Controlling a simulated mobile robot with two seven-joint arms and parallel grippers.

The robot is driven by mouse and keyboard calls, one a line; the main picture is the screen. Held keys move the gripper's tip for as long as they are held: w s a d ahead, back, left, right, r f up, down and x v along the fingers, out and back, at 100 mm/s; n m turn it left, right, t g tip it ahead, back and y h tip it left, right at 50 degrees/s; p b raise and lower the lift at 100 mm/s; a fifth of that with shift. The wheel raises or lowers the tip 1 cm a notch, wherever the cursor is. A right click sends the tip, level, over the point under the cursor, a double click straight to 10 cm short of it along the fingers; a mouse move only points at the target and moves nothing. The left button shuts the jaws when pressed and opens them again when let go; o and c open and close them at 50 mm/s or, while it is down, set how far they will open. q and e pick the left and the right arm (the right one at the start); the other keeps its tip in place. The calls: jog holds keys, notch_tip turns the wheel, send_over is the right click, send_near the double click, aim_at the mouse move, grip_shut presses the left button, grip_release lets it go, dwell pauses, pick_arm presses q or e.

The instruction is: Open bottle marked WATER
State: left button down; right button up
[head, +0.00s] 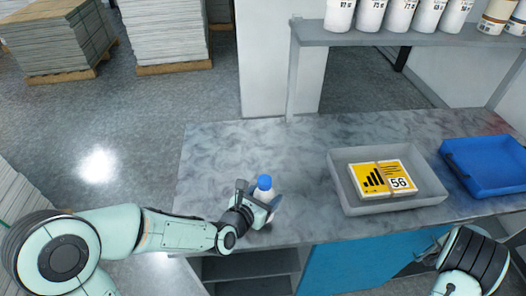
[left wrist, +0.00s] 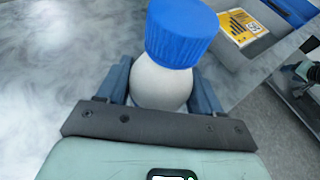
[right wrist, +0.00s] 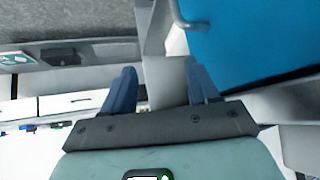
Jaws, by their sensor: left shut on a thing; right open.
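A white bottle with a blue cap (head: 264,183) stands upright on the grey marbled counter, near its front edge. My left gripper (head: 254,200) is shut on the bottle's body, below the cap. In the left wrist view the blue cap (left wrist: 181,32) sits on the white bottle (left wrist: 160,84), which is between the two fingers. No marking on the bottle is readable in these views. My right gripper (right wrist: 163,90) is open and empty, low in front of the counter at the right, beside a blue panel (right wrist: 255,40).
A grey tray (head: 345,183) holding yellow and white cards (head: 386,178) stands right of the bottle. A blue tray (head: 488,165) is farther right. A shelf (head: 400,38) with several white tubs spans the back. The counter's left part is clear.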

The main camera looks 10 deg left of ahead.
jog(key=w+d+r+m+t+h, duration=0.1)
jog(key=w+d+r+m, duration=0.2)
jog(key=r, duration=0.6)
jog(key=w+d+r+h, duration=0.1)
jog(key=w+d+r, duration=0.25)
jog(key=r, duration=0.45)
jog(key=w+a, duration=0.2)
jog(key=a, duration=0.1)
jog(key=w+a+r+m, duration=0.1)
jog(key=w+a, duration=0.2)
jog(key=a, duration=0.1)
jog(key=w+a+r+m+y, duration=0.1)
jog(key=w+a, duration=0.1)
jog(key=a, duration=0.1)
jog(key=shift+w+a+r, duration=0.25)
jog(key=shift+w+a, duration=0.05)
jog(key=w+a+r+m+g+y, duration=0.1)
jog(key=w+a+r+m+y, duration=0.1)
jog(key=a, duration=1.2)
jog(key=w+a+r+m+y, duration=0.2)
jog(key=w+a+r+y, duration=0.1)
jog(key=a, duration=1.1)
notch_tip(320, 180, up, 12)
jog(key=m+g+y, duration=0.2)
jog(key=m+g, duration=0.2)
jog(key=g, duration=0.1)
send_over(263, 177)
jog(key=shift+f, duration=4.15)
